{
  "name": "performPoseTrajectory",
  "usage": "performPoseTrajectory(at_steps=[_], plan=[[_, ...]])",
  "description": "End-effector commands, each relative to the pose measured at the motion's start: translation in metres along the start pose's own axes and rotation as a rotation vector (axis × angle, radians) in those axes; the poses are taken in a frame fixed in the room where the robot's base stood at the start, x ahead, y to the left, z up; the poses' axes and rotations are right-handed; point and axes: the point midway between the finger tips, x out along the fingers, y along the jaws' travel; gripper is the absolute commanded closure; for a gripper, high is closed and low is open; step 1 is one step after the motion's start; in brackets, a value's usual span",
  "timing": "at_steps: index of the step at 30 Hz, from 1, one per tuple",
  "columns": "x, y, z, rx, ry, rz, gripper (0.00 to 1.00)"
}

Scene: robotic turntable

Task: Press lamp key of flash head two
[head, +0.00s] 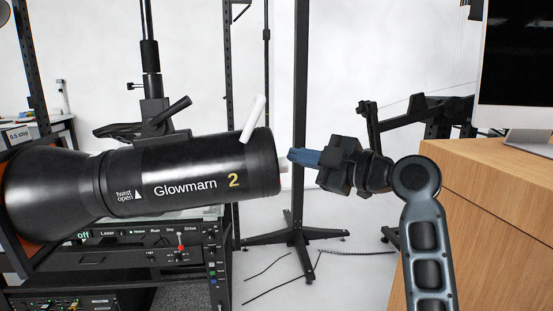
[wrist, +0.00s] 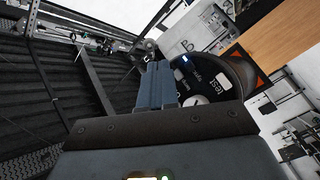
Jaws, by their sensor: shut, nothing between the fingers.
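Flash head two (head: 190,175) is a black cylinder marked "Glowmarn 2", lying level on its stand at the left of the head view. Its rear end faces right, towards my gripper (head: 291,156). My gripper is shut and empty, its blue fingers pointing left, with the tips very close to that rear end; I cannot tell if they touch. In the wrist view the dark round rear panel (wrist: 222,83) shows beyond my fingers (wrist: 158,68). It carries a small lit blue-white spot, white lettering with "test", and a pale round knob (wrist: 194,100). The fingers hide part of the panel; I cannot read a lamp label.
A control rack (head: 130,262) with switches stands under the flash head. A black stand (head: 300,225) with spread feet is behind my gripper. A wooden cabinet (head: 490,210) with a monitor (head: 518,55) stands at the right. Cables lie on the floor.

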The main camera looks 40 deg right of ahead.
Motion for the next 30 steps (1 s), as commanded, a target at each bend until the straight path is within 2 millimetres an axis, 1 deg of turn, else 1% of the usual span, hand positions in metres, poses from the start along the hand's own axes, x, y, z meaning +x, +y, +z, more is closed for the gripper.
performPoseTrajectory(at_steps=[4,18,30], plan=[[-0.009,0.007,0.008,-0.001,-0.004,0.003,1.0],[-0.037,0.027,0.028,0.0,-0.002,0.001,1.0],[-0.04,0.029,0.029,0.0,-0.001,0.0,1.0]])
